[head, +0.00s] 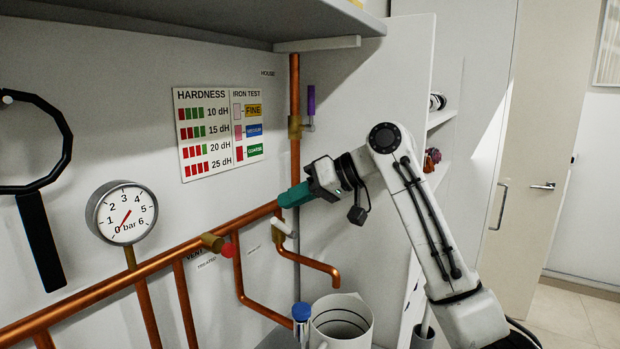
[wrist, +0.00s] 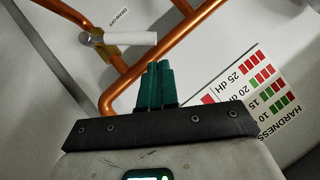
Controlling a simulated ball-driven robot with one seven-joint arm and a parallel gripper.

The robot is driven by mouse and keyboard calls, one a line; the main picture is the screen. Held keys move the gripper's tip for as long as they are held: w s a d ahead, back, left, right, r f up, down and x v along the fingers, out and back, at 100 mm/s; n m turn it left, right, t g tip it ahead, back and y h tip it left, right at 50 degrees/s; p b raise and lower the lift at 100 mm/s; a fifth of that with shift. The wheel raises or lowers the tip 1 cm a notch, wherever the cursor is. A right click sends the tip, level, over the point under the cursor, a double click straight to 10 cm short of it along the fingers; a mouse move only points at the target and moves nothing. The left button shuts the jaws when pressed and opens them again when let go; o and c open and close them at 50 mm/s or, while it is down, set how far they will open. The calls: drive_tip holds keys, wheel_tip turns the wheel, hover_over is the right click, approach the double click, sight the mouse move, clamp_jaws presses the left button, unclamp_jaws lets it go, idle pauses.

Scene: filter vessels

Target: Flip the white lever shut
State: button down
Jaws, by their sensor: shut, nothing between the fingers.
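The white lever (head: 284,228) sits on a small brass valve on the copper pipework, just below my gripper in the head view. It sticks out at a slant from the valve. In the wrist view the white lever (wrist: 130,38) lies crosswise, above and left of the fingertips, with its valve end at the left. My gripper (head: 284,200) has green fingers, closed together and empty. In the wrist view the fingertips (wrist: 160,66) are close to the lever's free end, with a small gap in the picture. I cannot tell whether they touch the copper pipe behind.
A copper pipe (head: 180,257) runs slanting along the wall. A red knob (head: 228,250), a purple lever (head: 311,99) and a pressure gauge (head: 122,212) are around it. A bucket (head: 341,322) and a blue-capped bottle (head: 301,314) stand below. A shelf overhangs above.

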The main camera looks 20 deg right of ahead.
drive_tip(key=shift+s+a+f, duration=0.15)
drive_tip(key=shift+a+f, duration=0.35)
drive_tip(key=shift+f, duration=0.25)
drive_tip(key=shift+s+a, duration=0.1)
drive_tip(key=s+a+f+n+t+h+b, duration=0.2)
drive_tip(key=a+f+n+t+h+b, duration=0.1)
drive_tip(key=f, duration=0.3)
drive_tip(key=shift+s+a+n+h+b, duration=0.45)
drive_tip(key=shift+n+h+b, duration=0.3)
drive_tip(key=shift+n+h, duration=0.15)
